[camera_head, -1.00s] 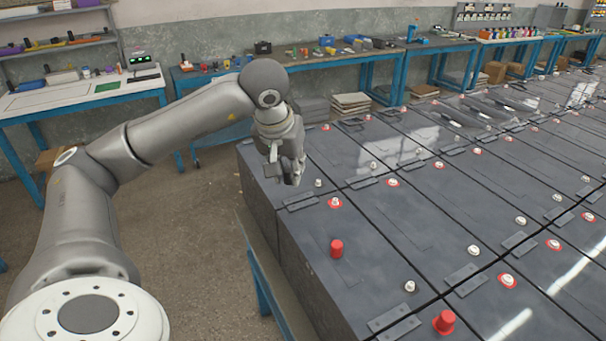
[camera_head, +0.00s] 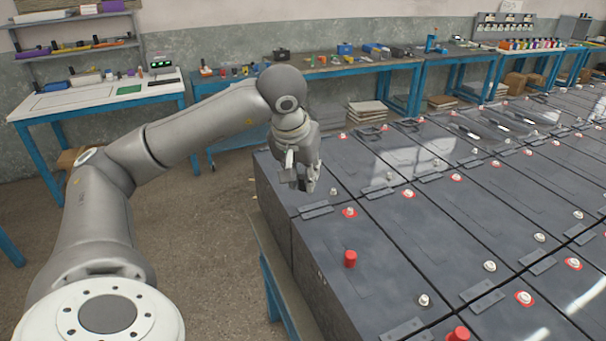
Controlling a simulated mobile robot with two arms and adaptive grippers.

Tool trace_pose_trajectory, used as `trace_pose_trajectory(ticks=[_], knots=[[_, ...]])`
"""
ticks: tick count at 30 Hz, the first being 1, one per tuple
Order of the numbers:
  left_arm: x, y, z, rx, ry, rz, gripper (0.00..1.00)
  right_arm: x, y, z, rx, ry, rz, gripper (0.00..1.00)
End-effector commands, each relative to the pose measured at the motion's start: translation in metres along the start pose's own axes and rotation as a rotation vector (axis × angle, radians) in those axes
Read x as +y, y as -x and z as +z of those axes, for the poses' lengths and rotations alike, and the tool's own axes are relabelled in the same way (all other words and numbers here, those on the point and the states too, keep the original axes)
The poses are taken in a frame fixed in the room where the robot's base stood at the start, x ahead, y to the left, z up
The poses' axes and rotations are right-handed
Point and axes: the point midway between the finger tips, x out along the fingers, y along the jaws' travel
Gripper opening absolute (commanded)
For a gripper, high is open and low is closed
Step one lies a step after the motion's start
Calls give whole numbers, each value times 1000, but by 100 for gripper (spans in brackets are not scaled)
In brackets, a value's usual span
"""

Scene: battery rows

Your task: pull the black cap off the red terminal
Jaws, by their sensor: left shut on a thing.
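My left gripper (camera_head: 307,184) points down over the far left corner of the nearest battery row. It is shut on the black cap, which the fingers hide almost wholly. The red terminal under or behind the fingers is hidden too, so I cannot tell whether the cap is still on it. Close to the right of the fingers stands a bare pale terminal (camera_head: 333,191). A red-ringed terminal (camera_head: 350,212) without a cap is nearer. My right gripper is out of view.
Dark batteries (camera_head: 450,235) fill the right side, with grey connector plates and several terminals. Two red caps (camera_head: 350,259) (camera_head: 458,334) stand up nearer me. Blue-legged workbenches (camera_head: 385,63) line the wall. The floor (camera_head: 215,240) left of the batteries is clear.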

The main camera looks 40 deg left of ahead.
Motion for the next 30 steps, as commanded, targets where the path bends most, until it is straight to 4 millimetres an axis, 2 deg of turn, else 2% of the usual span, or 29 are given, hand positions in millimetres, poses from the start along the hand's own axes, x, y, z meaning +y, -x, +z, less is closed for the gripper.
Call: trace_pose_trajectory(ticks=[20,30], knots=[[0,9,-4,0,0,0,2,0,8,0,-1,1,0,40],[0,21,-9,0,0,1,2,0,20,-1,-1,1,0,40]])
